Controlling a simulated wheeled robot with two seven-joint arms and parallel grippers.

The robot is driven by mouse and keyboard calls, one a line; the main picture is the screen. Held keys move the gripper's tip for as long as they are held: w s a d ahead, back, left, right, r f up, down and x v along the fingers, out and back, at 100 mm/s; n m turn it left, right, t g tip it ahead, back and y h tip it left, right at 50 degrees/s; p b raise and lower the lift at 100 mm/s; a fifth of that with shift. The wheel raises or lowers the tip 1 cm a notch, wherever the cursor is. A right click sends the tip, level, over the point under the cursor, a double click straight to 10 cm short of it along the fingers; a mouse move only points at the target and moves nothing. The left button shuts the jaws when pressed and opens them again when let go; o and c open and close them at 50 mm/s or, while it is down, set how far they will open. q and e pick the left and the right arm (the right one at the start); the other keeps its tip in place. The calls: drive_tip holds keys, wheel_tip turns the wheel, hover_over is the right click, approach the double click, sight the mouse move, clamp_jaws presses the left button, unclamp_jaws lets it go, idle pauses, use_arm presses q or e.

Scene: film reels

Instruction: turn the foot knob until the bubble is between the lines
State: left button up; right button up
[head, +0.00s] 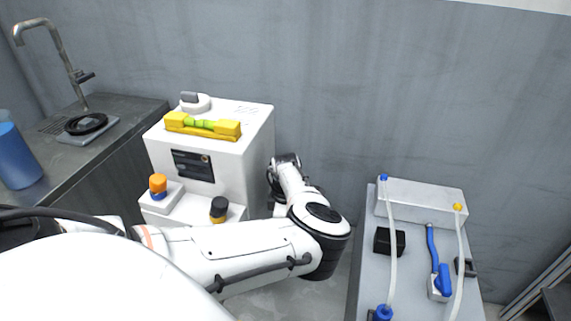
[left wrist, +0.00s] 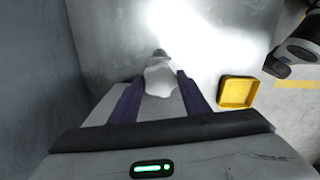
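A yellow level (head: 203,126) with a green vial (head: 200,124) lies on the white machine (head: 225,155); the bubble and lines are too small to make out. An orange knob (head: 158,182) with a blue base stands on the machine's front left ledge. A black knob (head: 219,206) with an orange band stands on the right ledge. Which is the foot knob I cannot tell. My left gripper (head: 284,160) is beside the machine's right side, apart from both knobs. In the left wrist view its dark fingers (left wrist: 160,100) stand apart, with an unclear whitish shape between or beyond them.
A grey bench (head: 370,270) at right carries a white box (head: 425,202), a black block (head: 390,241) and blue-ended tubes. A sink counter (head: 140,108) with a blue bottle (head: 17,158) is at left. The left wrist view shows a yellow tray (left wrist: 237,92).

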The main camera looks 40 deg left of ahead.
use_arm(q)
drive_tip(key=shift+c, duration=1.1)
drive_tip(key=shift+r+m+p, duration=0.1)
drive_tip(key=shift+m+p, duration=0.6)
drive_tip(key=shift+p, duration=0.05)
drive_tip(key=shift+s+m+p, duration=0.1)
drive_tip(key=shift+m+p, duration=0.8)
drive_tip(key=shift+m, duration=0.2)
drive_tip(key=m+p, duration=0.1)
drive_tip(key=m, duration=0.1)
drive_tip(key=shift+m+p, duration=0.3)
drive_tip(key=shift+p, duration=0.05)
drive_tip(key=shift+m+p, duration=0.35)
drive_tip(key=shift+m, duration=0.25)
drive_tip(key=shift+d, duration=0.1)
drive_tip(key=o, duration=1)
drive_tip(key=shift+o, duration=0.3)
